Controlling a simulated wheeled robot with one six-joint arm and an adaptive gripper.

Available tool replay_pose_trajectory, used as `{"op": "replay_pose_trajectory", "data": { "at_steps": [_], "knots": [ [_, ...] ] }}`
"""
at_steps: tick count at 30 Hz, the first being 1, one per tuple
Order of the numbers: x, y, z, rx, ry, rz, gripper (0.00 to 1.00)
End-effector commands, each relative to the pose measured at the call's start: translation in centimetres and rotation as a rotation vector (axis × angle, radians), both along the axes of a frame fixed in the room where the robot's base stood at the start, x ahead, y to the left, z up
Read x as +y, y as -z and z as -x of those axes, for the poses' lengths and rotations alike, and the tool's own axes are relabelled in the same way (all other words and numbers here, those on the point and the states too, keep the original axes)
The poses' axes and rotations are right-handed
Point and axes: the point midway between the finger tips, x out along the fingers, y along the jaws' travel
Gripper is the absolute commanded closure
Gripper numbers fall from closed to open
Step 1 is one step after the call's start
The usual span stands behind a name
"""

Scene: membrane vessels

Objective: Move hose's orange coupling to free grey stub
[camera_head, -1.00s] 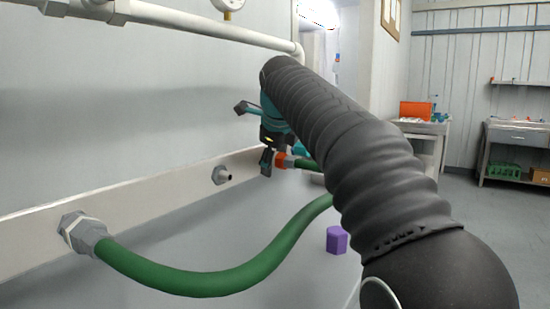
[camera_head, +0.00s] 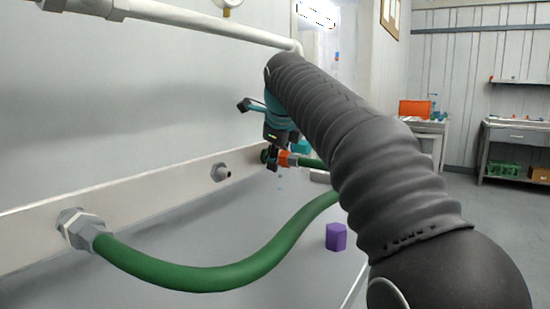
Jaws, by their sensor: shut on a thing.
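The green hose (camera_head: 215,277) runs from a grey hex fitting (camera_head: 80,230) on the pale wall rail, sags, and passes behind my arm. Its other end comes out left of my arm with the orange coupling (camera_head: 284,158). My gripper (camera_head: 273,160) is shut on the coupling near the rail's far end; its fingers hide part of it. A dark round end shows just left of the fingers; I cannot tell whether the coupling touches it.
A white pipe (camera_head: 180,17) runs along the wall above the rail (camera_head: 150,190). A purple block (camera_head: 336,237) lies on the floor below the hose. Benches (camera_head: 515,135) stand at the far right. Small bluish specks show under my gripper.

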Motion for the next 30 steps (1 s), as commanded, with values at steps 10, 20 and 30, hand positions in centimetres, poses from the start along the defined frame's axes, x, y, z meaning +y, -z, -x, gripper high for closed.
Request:
{"op": "replay_pose_trajectory", "data": {
  "at_steps": [10, 20, 30],
  "knots": [
    [-1.0, 0.0, 0.7, -0.001, 0.0, 0.001, 1.0],
    [-2.0, 0.0, 1.3, -0.002, 0.001, 0.001, 1.0],
    [-2.9, 0.0, 2.0, -0.001, -0.001, 0.0, 1.0]
  ]
}}
